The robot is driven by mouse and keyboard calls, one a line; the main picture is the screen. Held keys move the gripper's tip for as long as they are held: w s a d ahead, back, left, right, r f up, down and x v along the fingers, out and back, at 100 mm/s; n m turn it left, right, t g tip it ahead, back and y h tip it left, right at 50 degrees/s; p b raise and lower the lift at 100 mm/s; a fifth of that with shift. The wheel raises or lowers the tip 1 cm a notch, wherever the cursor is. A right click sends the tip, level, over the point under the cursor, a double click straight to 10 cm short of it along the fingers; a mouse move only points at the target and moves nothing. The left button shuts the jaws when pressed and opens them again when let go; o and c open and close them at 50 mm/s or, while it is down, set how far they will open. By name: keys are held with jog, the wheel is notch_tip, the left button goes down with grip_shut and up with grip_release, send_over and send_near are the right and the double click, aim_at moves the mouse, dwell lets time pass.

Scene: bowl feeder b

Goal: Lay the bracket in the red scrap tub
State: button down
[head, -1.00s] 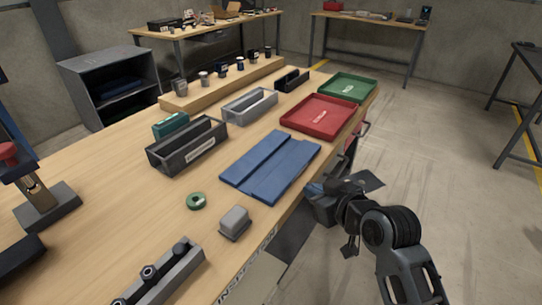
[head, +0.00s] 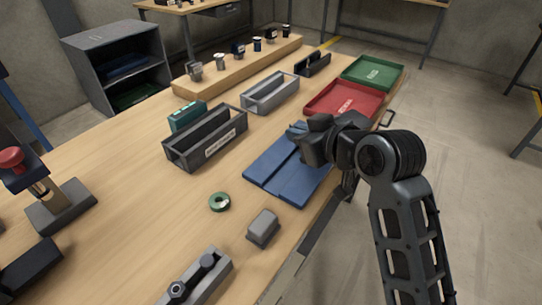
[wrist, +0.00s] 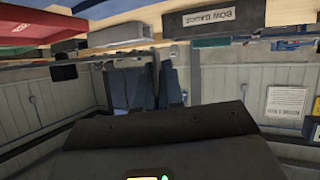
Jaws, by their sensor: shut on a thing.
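The red scrap tub (head: 368,100) is a shallow red tray with a pale label, at the right edge of the bench in the head view. It looks empty, and it also shows upside down in the wrist view (wrist: 35,32). My gripper (head: 302,138) is above the blue mat, to the left of and nearer than the tub. It is shut on a small bluish thing at its tips, taken to be the bracket (head: 295,130). Most of it is hidden by the fingers, so its shape cannot be told. My fingers are dark upright shapes in the wrist view (wrist: 158,88).
A green tray (head: 372,72) stands just beyond the red tub. Dark (head: 205,138) and grey (head: 270,93) open bins stand left of the mat (head: 275,170). A grey block (head: 263,227) and a green ring (head: 219,202) lie nearer.

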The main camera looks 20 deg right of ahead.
send_over(266, 171)
notch_tip(266, 171, down, 4)
jog(key=shift+r, duration=0.1)
jog(key=shift+f+p, duration=0.2)
jog(key=shift+p, duration=0.1)
jog(key=shift+f, duration=1.9)
jog(key=shift+f, duration=0.1)
jog(key=c, duration=1.7)
grip_release()
jog(key=shift+f, duration=0.15)
jog(key=o, duration=0.4)
jog(key=shift+o, duration=0.2)
